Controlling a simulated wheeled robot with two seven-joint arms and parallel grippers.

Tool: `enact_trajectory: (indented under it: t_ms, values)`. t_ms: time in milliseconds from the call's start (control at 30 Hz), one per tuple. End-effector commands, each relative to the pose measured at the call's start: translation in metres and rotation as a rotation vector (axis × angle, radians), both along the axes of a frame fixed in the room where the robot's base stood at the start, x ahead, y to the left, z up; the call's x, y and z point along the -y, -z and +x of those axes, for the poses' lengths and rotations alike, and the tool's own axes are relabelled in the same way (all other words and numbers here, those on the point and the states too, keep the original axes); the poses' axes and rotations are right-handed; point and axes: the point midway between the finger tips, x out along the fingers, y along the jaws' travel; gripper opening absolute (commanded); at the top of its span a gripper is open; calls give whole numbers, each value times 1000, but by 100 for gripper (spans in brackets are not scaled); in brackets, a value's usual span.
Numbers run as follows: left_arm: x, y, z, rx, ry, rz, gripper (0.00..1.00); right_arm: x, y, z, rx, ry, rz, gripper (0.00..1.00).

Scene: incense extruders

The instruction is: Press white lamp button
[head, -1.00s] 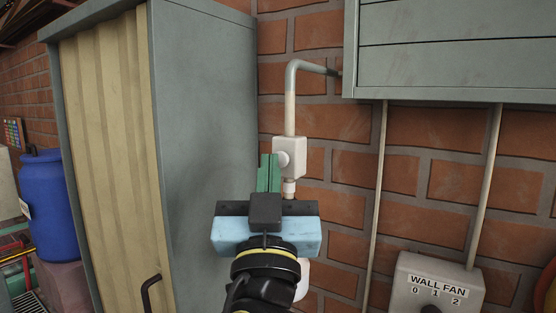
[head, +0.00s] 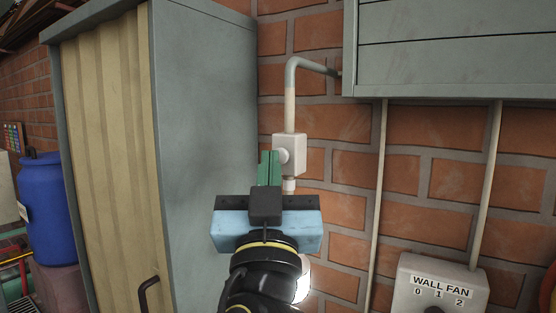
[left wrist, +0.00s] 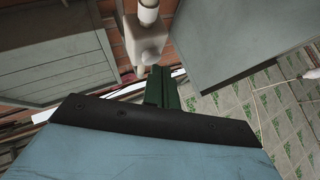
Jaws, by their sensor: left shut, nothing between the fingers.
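A white switch box (head: 290,150) is fixed to the brick wall below a bent conduit, with a round white button (head: 284,156) on its left side. The box (left wrist: 145,28) and button (left wrist: 151,56) also show in the left wrist view. My left gripper (head: 268,166) is shut and empty, its green fingers pointing at the button. In the left wrist view the fingertips (left wrist: 161,75) are right at the button; I cannot tell if they touch. A white lamp (head: 303,282), partly hidden behind my wrist, hangs below the box and looks bright. My right gripper is not in view.
A grey cabinet (head: 205,120) stands close on the left. A grey wall unit (head: 455,50) hangs at upper right. A wall fan control box (head: 440,285) is at lower right. A blue barrel (head: 52,205) stands at far left.

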Motion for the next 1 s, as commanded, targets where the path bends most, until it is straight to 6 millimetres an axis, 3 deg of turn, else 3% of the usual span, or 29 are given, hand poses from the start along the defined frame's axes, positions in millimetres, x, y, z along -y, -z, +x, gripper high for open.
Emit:
enact_trajectory:
  t_ms: [233,700,1000]
  values:
    - [-2,0,-3,0,1,-1,0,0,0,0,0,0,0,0]
    - [-29,0,-40,0,0,-2,0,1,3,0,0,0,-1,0]
    - [-36,0,-49,0,-1,-1,0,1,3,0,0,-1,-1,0]
